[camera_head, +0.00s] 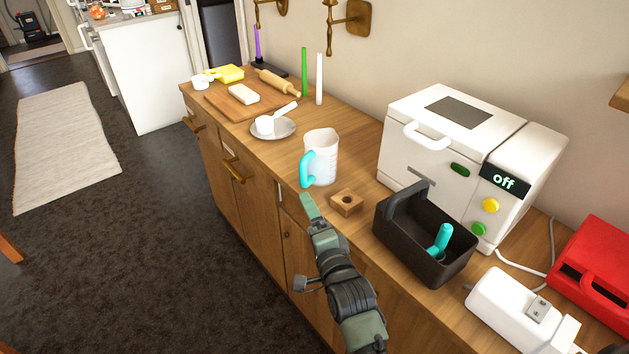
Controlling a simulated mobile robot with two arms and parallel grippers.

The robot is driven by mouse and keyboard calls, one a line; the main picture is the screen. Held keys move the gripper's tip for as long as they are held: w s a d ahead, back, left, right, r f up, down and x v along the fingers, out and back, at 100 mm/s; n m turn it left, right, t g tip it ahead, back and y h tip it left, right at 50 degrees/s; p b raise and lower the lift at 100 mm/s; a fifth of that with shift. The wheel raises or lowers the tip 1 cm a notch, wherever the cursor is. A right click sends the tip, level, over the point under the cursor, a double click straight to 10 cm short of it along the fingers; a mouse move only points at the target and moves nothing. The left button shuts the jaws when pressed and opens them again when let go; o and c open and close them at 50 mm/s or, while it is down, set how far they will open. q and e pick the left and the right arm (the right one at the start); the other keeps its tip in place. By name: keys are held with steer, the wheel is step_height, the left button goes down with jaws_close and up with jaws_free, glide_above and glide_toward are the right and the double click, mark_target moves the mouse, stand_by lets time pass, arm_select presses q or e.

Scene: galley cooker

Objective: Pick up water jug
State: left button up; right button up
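The water jug (322,160) is a clear, pale jug with a turquoise handle on its left side. It stands upright on the wooden counter (268,150), near the front edge. One arm comes in from the bottom, right of centre, and I take it as my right arm. Its green gripper (309,206) is just below and in front of the jug's handle. The gripper appears close to the handle, but I cannot tell whether they touch. Its finger gap is not clear from this angle. My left gripper is not in view.
A small wooden block with a hole (346,202) and a black caddy (400,240) stand right of the jug. A white bread machine (440,150) stands behind the caddy. A plate with a white cup (267,127) is to the left. Candles (319,80) stand by the wall.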

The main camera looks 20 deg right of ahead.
mark_target(302, 168)
steer(key=shift+m+t+h, duration=0.3)
steer(key=shift+m+t, duration=0.3)
steer(key=shift+m, duration=0.3)
steer(key=w+r, duration=0.1)
steer(key=w+d+r, duration=0.1)
steer(key=w+r, duration=0.3)
steer(key=shift+w+d+r, duration=0.1)
steer(key=shift+d, duration=0.15)
steer(key=w, duration=0.7)
steer(key=shift+d, duration=0.1)
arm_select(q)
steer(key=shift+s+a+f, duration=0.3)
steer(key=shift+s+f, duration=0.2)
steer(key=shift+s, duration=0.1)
arm_select(e)
steer(key=shift+s, duration=0.1)
steer(key=c, duration=1.6)
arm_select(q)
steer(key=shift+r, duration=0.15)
arm_select(e)
steer(key=shift+r, duration=0.15)
